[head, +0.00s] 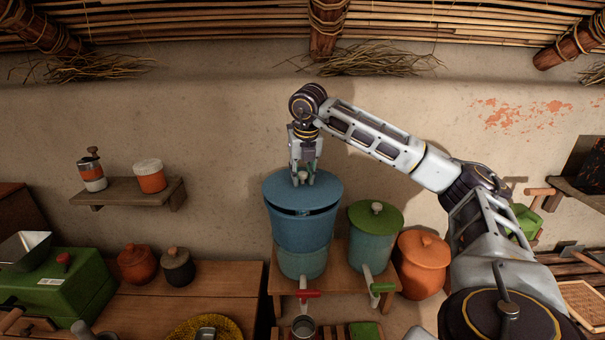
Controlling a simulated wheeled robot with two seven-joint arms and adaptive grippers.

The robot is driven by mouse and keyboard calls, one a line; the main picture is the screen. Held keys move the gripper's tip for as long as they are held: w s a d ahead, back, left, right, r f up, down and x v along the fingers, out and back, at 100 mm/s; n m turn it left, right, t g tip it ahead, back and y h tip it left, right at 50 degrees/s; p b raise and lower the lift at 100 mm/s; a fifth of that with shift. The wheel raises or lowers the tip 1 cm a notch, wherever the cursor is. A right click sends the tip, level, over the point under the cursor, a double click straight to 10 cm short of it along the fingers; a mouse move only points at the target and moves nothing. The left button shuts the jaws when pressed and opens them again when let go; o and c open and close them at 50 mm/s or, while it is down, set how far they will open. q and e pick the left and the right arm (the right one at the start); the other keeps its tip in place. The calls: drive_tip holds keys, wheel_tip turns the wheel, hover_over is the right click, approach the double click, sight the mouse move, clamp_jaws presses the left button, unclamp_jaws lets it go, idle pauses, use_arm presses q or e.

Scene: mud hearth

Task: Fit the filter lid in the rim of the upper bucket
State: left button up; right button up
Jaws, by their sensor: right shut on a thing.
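The blue filter lid (277,191) is at the top of the blue upper bucket (303,236). A dark gap shows between the front edge of the lid and the bucket's rim. Whether the lid touches the rim at the back is hidden. The upper bucket stands on a paler blue-green lower bucket (303,265) with a red-handled tap (308,294). My right gripper (303,172) points down from above and is shut on the lid's knob at the middle of the lid. My left gripper is not in view.
A blue-green pot with a green lid (376,216) and an orange lidded pot (423,262) stand close on the right. A metal cup (303,326) is below the red tap. A wall shelf (130,192), two small jars and a green machine (60,285) are at left.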

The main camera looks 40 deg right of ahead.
drive_tip(key=shift+f+b, duration=0.55)
drive_tip(key=shift+f, duration=0.35)
drive_tip(key=o, duration=1.1)
drive_tip(key=shift+r, duration=0.1)
drive_tip(key=shift+r+p, duration=3.05)
drive_tip(key=shift+r, duration=0.85)
drive_tip(key=shift+f, duration=0.1)
